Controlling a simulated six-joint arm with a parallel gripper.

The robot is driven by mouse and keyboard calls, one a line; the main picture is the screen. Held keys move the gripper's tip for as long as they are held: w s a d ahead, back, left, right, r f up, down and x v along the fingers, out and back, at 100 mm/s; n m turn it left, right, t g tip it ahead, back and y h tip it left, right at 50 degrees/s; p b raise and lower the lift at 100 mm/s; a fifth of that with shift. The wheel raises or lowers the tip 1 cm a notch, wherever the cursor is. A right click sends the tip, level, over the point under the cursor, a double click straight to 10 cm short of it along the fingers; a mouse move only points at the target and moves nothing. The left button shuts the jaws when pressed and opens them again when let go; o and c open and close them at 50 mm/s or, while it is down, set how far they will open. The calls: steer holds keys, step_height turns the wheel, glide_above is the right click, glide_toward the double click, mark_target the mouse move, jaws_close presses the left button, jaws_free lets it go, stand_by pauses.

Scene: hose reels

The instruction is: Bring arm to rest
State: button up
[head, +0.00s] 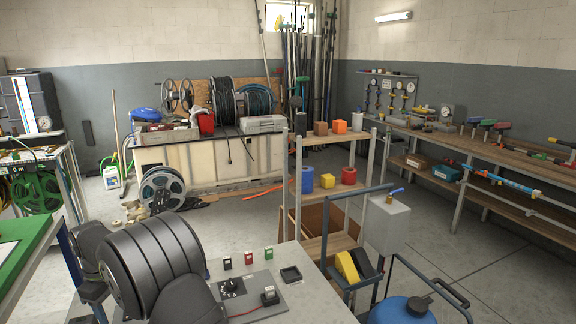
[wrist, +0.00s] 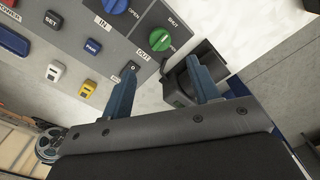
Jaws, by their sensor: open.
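My gripper (wrist: 160,66) shows in the wrist view with its two blue fingers apart and nothing between them. The fingers point toward a grey control panel (wrist: 98,45) and a dark box-like thing (wrist: 213,66) beside it. The left finger overlaps the panel's lower edge in the picture; I cannot tell whether it touches. The right finger lies in front of the dark box. In the head view my dark arm links fill the lower left, and my gripper is not clearly seen there.
The panel carries a blue knob (wrist: 116,5), a green knob (wrist: 160,40) and several small buttons. In the head view a grey bench (head: 318,298) bears a black dial (head: 232,287) and small coloured blocks. A wooden shelf (head: 325,248) and a blue tank (head: 402,311) stand to the right.

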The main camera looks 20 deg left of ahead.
step_height(320, 180, up, 7)
step_height(320, 180, down, 17)
steer(key=shift+f, duration=0.2)
steer(key=m, duration=0.3)
steer(key=shift+r, duration=0.15)
steer(key=m, duration=0.5)
steer(key=shift+m, duration=0.3)
steer(key=m, duration=0.4)
steer(key=shift+m, duration=2.5)
